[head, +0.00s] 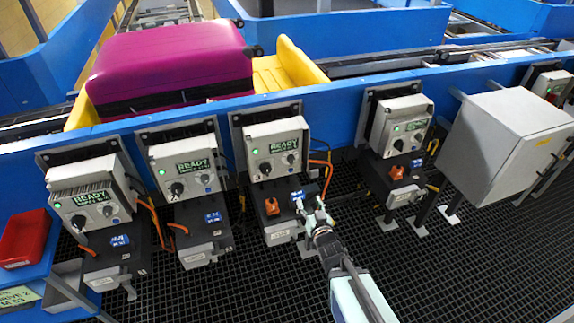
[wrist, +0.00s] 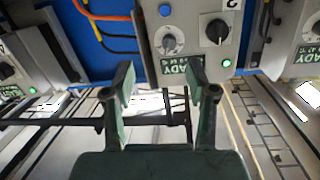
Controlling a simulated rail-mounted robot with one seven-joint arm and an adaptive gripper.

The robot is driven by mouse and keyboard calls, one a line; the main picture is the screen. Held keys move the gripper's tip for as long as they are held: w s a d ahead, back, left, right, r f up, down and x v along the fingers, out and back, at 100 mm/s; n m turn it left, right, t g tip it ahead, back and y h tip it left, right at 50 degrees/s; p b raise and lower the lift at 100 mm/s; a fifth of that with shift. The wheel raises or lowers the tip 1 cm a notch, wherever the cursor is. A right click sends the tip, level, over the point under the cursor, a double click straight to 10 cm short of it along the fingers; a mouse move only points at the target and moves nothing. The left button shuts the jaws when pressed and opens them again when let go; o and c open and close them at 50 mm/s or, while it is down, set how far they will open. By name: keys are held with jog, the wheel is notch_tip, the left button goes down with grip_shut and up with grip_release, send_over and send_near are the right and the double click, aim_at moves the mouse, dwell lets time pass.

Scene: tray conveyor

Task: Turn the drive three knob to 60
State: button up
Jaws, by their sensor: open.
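Several grey drive boxes line the blue conveyor side in the head view. The third box from the left (head: 273,135) has a READY screen, a green light, a black knob (head: 265,168) and a paler dial (head: 291,158). I cannot read the drive numbers for certain. My gripper (head: 312,203) is open and empty, below and right of that box, apart from it. In the wrist view a box shows upside down beyond my open fingers (wrist: 165,92). It has a black knob with a white pointer (wrist: 215,31) and a silver dial (wrist: 168,40). The knob reading is too small to tell.
Orange switches and blue plugs sit on lower boxes under the drive boxes, with orange cables (head: 322,165) beside them. A large grey cabinet (head: 505,145) stands to the right. A magenta suitcase (head: 170,66) lies in a yellow tray behind. The dark grating below is open floor.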

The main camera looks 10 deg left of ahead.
notch_tip(320, 180, up, 2)
jog(key=r+t+y, duration=0.1)
jog(key=b, duration=1.2)
send_near(293, 163)
jog(key=p+x, duration=0.2)
jog(key=x, duration=0.7)
jog(key=shift+w+a, duration=0.1)
grip_shut()
